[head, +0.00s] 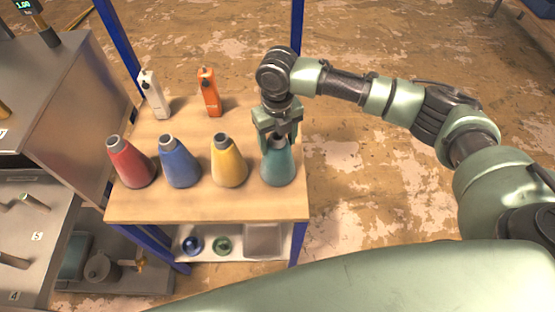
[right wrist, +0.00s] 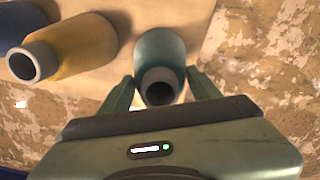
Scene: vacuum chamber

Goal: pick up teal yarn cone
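The teal yarn cone (head: 278,168) stands upright at the right end of the wooden shelf top, right of the yellow cone. My right gripper (head: 276,138) is right above it, pointing down, with its fingers around the cone's narrow top. In the right wrist view the teal cone (right wrist: 160,62) stands between the two open fingers (right wrist: 160,90), with a visible gap at the fingers, its grey-rimmed top facing the camera. My left gripper is not in view.
A yellow cone (head: 229,162), a blue cone (head: 179,163) and a red cone (head: 131,163) stand in a row to the left. A white bottle (head: 154,97) and an orange bottle (head: 209,95) stand behind. Blue posts (head: 297,30) rise at the shelf's back corners.

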